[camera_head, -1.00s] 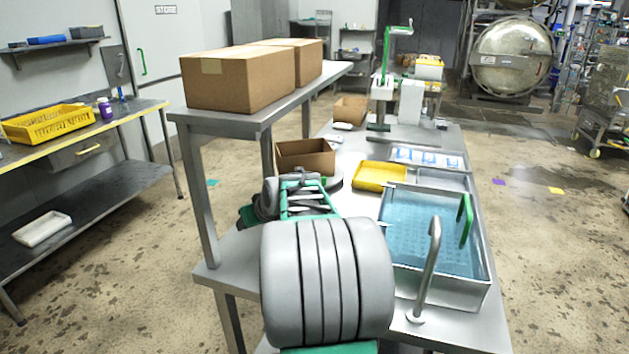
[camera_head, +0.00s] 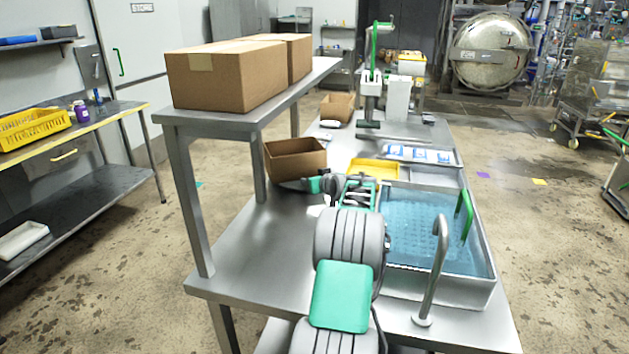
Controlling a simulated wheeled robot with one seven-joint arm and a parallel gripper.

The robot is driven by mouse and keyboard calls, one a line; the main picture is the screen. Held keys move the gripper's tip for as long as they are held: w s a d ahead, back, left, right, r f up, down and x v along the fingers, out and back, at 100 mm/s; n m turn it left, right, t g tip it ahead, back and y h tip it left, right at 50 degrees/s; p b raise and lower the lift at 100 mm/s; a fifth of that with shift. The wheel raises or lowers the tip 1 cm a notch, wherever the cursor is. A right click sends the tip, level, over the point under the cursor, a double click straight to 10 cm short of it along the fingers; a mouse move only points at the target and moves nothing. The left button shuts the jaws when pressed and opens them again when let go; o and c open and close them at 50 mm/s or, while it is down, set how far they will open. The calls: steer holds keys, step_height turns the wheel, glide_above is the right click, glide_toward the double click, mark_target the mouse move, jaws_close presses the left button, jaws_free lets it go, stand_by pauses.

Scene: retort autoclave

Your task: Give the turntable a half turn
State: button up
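The turntable (camera_head: 289,186) is a low grey disc on the steel bench, and only part of its rim shows. An open brown cardboard box (camera_head: 298,164) stands on it and covers most of it. My arm reaches forward over the bench from the bottom of the view. My gripper (camera_head: 314,186) is at the front right of the turntable, close to the box's lower edge. Its fingers are too small and partly hidden, so I cannot tell whether they are open, shut or touching the rim.
A raised shelf (camera_head: 222,118) with closed cartons (camera_head: 226,80) stands at the left of the bench. A water-filled sink (camera_head: 425,232) with a curved tap (camera_head: 437,265) and a yellow tray (camera_head: 374,169) lie to the right. The bench (camera_head: 262,250) is clear at front left.

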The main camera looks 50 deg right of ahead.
steer(key=shift+c, duration=0.2)
jaws_close()
stand_by(0.4)
stand_by(0.8)
